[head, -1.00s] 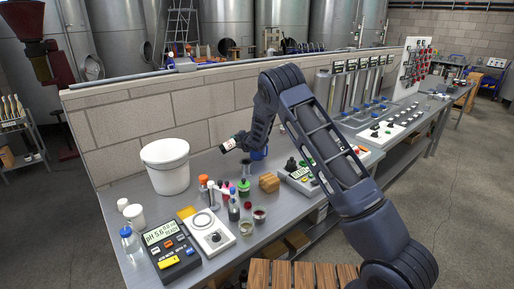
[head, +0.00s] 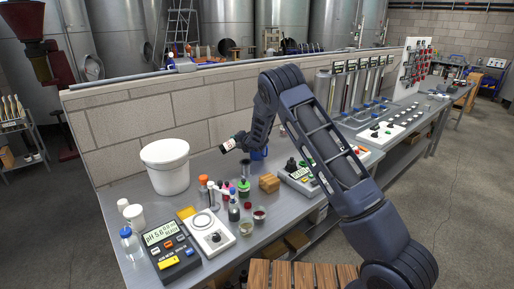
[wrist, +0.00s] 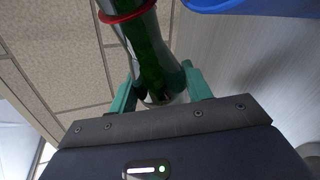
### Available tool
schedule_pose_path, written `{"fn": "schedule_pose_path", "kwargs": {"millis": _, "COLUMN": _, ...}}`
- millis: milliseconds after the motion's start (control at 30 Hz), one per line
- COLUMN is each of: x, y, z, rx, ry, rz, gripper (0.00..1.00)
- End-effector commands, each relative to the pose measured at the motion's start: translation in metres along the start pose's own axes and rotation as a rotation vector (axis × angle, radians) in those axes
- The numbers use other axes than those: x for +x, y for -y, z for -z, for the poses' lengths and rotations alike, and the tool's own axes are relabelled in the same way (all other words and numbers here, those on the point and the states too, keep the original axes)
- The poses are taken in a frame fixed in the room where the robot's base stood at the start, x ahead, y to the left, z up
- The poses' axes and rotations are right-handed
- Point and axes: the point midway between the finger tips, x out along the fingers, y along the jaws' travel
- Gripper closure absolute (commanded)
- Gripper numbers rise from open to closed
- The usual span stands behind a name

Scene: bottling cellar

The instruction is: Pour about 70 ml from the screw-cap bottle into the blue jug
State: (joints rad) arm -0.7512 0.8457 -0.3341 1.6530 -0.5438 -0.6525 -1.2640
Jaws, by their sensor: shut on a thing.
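The screw-cap bottle (head: 228,145) is dark green with a pale label and lies strongly tilted, close to level, above the bench in the head view. My gripper (wrist: 160,90) is shut on it, with one green finger on each side of the glass in the wrist view, where the bottle (wrist: 147,45) also shows a red ring. The blue jug (head: 259,154) stands on the bench just right of and below my gripper, partly hidden by my arm. Its blue side (wrist: 255,5) shows at the top right of the wrist view. I cannot see any liquid flowing.
A white bucket (head: 166,168) stands left of the bottle against the block wall (head: 160,117). Small bottles and cups, a wooden block (head: 269,182), a white stirrer (head: 210,237) and a pH meter (head: 170,247) crowd the front of the bench. Glass cylinders stand further right.

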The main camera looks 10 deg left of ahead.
Motion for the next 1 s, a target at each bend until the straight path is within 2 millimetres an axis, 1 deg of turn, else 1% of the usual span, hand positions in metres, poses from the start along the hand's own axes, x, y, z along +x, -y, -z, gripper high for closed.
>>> {"fn": "schedule_pose_path", "kwargs": {"millis": 733, "x": 0.0, "y": -0.0006, "z": -0.0001, "rx": -0.001, "ry": 0.001, "rz": -0.001, "gripper": 0.86}}
{"fn": "schedule_pose_path", "kwargs": {"millis": 867, "x": 0.001, "y": 0.0016, "z": 0.001, "rx": -0.021, "ry": 0.005, "rz": 0.008, "gripper": 0.86}}
{"fn": "schedule_pose_path", "kwargs": {"millis": 1000, "x": 0.0023, "y": 0.0061, "z": 0.0005, "rx": -0.082, "ry": 0.023, "rz": 0.032, "gripper": 0.86}}
